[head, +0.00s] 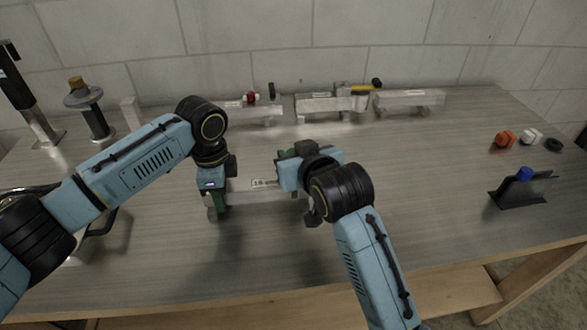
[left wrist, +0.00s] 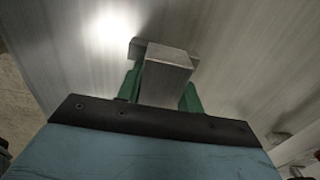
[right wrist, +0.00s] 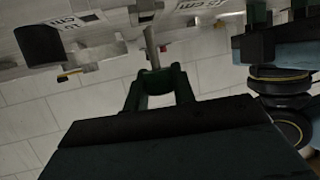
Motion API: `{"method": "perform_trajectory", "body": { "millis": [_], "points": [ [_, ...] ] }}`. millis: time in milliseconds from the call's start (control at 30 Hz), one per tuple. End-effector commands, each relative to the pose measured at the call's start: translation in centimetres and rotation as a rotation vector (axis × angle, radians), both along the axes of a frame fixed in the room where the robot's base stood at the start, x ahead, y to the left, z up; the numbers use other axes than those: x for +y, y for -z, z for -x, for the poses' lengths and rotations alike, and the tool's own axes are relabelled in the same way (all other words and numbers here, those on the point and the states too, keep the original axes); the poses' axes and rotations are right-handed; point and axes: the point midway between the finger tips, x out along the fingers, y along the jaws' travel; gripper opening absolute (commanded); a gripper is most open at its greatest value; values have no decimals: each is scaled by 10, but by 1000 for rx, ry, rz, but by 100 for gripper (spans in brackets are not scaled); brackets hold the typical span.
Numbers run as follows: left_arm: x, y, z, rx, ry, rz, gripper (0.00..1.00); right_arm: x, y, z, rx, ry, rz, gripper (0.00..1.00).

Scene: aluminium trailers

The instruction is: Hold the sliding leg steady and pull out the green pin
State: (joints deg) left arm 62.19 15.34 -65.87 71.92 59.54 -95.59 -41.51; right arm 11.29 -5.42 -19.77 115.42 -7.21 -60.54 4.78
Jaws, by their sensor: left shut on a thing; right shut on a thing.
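The small aluminium trailer (head: 262,195) with a printed label stands mid-table between my two grippers. My left gripper (head: 216,208) is at its left end. In the left wrist view its green fingers (left wrist: 160,90) are shut on a square metal bar, the sliding leg (left wrist: 168,65), one finger on each side. My right gripper (head: 284,160) is at the trailer's right part. In the right wrist view its dark green fingers (right wrist: 160,85) are shut at the end of a grey metal shaft, apparently the green pin (right wrist: 151,46). The pin's head is hard to tell from the fingers.
Aluminium trailers (head: 408,98) line the back of the table. Orange (head: 505,138) and white (head: 531,135) pieces and a dark stand with a blue knob (head: 524,174) are at the right. The front right tabletop is clear.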

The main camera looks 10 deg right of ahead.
Motion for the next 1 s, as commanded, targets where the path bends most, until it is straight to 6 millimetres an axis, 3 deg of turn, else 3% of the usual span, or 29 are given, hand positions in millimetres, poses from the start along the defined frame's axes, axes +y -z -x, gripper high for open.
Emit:
{"method": "perform_trajectory", "body": {
  "millis": [33,200,600,633,700,833,1000],
  "points": [
    [0,-1,0,-1,0,1,7,0,-13,-1,-6,0,-2,4],
    [0,-1,0,-1,0,1,7,0,-41,0,-3,0,-3,4],
    [0,-1,0,-1,0,1,7,0,-52,0,0,-1,-1,4],
    [0,-1,0,-1,0,1,38,0,-52,0,0,-1,-1,4],
    [0,-1,0,-1,0,1,47,0,-52,0,0,-1,-1,4],
    [0,0,0,0,0,0,62,0,-52,0,0,-1,-1,4],
    [0,0,0,0,0,0,62,0,-51,0,0,-1,-1,4]
  ]
}}
